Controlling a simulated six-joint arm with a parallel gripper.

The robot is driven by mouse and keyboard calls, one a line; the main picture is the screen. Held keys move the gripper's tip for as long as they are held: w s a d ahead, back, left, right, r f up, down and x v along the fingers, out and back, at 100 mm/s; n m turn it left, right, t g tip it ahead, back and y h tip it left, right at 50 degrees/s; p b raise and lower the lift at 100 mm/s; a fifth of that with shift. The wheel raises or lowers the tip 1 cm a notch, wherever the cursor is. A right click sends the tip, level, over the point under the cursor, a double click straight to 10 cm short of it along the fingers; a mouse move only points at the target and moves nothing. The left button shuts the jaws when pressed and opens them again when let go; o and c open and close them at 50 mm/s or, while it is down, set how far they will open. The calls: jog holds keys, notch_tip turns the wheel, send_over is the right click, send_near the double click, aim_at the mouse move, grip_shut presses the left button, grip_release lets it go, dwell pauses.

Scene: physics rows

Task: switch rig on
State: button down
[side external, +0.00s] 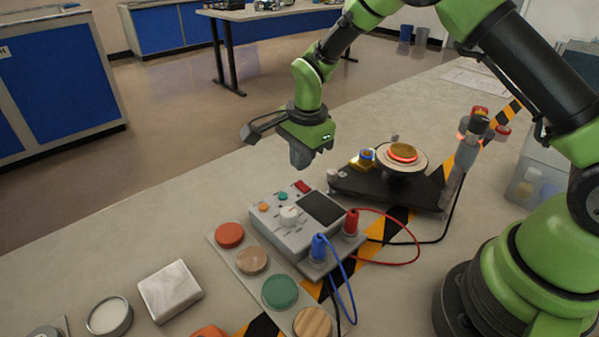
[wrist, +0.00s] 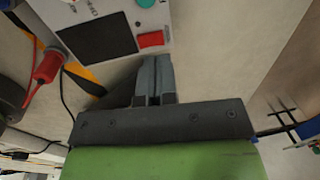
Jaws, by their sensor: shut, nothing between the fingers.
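The red switch (wrist: 151,39) also shows in the wrist view, just beyond my fingertips, beside the dark screen (wrist: 97,38). My gripper (side external: 300,163) is shut and empty, pointing down above and behind the box's far edge. In the wrist view its fingers (wrist: 154,62) lie together. I cannot tell whether the switch is lit.
Red (side external: 352,222) and blue (side external: 319,247) plugs with cables stand at the box's right. A dark stand with a glowing orange-ringed disc (side external: 402,153) is behind. A board of coloured discs (side external: 280,292) lies in front. Bare table is left of the box.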

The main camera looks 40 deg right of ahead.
aim_at(303, 186)
jog(key=shift+w+f, duration=0.15)
jog(key=shift+f, duration=0.9)
jog(key=shift+w+f, duration=0.15)
jog(key=shift+f, duration=0.85)
jog(key=shift+f, duration=0.2)
jog(key=shift+s, duration=0.1)
jog(key=shift+s+r, duration=0.25)
jog(key=shift+s, duration=0.4)
notch_tip(303, 186, up, 14)
jog(key=s, duration=0.1)
jog(key=shift+s, duration=0.35)
jog(key=shift+w, duration=0.1)
jog(key=shift+w+f, duration=0.1)
jog(key=shift+w, duration=0.5)
